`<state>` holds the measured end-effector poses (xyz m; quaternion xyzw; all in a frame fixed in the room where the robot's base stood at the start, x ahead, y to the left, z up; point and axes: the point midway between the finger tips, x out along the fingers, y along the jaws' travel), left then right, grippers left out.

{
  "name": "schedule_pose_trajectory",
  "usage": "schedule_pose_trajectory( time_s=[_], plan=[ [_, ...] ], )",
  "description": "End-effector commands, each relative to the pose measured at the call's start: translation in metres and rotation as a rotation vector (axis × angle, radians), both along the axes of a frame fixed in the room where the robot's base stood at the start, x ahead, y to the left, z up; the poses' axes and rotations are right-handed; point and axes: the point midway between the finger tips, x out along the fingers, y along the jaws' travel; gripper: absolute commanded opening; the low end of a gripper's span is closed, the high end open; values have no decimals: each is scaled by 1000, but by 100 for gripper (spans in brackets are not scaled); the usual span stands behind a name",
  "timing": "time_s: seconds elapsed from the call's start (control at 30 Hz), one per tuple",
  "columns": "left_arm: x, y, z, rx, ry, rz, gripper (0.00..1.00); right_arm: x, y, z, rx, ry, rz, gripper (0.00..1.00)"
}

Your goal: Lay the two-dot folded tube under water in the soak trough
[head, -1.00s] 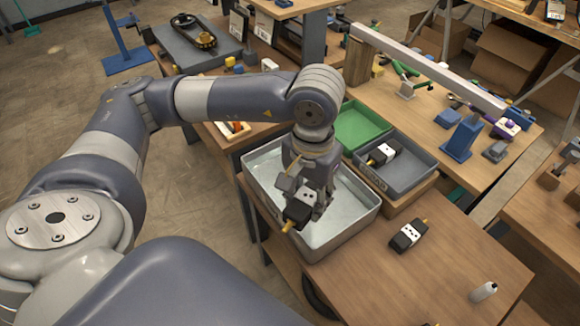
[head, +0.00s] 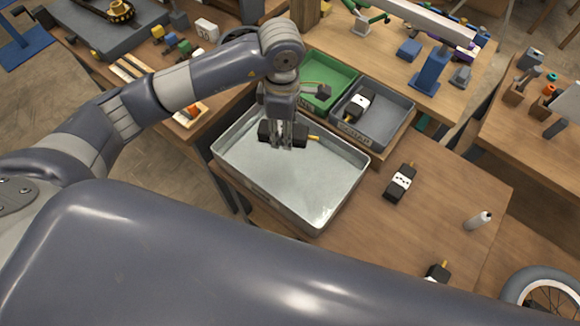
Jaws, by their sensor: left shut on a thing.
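My left gripper (head: 283,143) is shut on a black folded tube (head: 303,134) with a yellow tip, at the far end of the soak trough (head: 343,203). The tube shows on both sides of the fingers; its band and dots are hidden now. The trough is a grey metal tray with clear water (head: 290,180) in it. I cannot tell whether the tube touches the water. My right gripper is not in view.
A folded tube with a dotted white band (head: 400,184) lies right of the trough, near a white bottle (head: 478,221). Another folded tube (head: 437,272) is partly hidden in front. A green tray (head: 330,90) and a grey tray (head: 395,122) holding a banded tube (head: 360,105) stand behind.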

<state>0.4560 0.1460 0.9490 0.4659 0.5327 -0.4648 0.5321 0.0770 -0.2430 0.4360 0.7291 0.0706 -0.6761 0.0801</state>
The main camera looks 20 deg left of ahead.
Motion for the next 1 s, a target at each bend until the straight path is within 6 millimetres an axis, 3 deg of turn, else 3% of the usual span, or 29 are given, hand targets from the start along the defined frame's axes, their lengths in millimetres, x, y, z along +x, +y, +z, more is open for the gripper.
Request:
schedule_pose_trajectory(
  time_s=[0.3, 0.5, 0.67, 1.0],
  plan=[
    [8, -11, -43, -1, 4, 704, 11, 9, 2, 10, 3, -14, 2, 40],
    [8, -13, -61, -1, -1, 991, 11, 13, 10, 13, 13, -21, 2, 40],
    [7, -14, -72, 1, 0, 1081, 11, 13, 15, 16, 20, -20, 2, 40],
    [7, -14, -126, 0, -1, 1091, 11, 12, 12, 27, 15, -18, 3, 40]
  ],
)
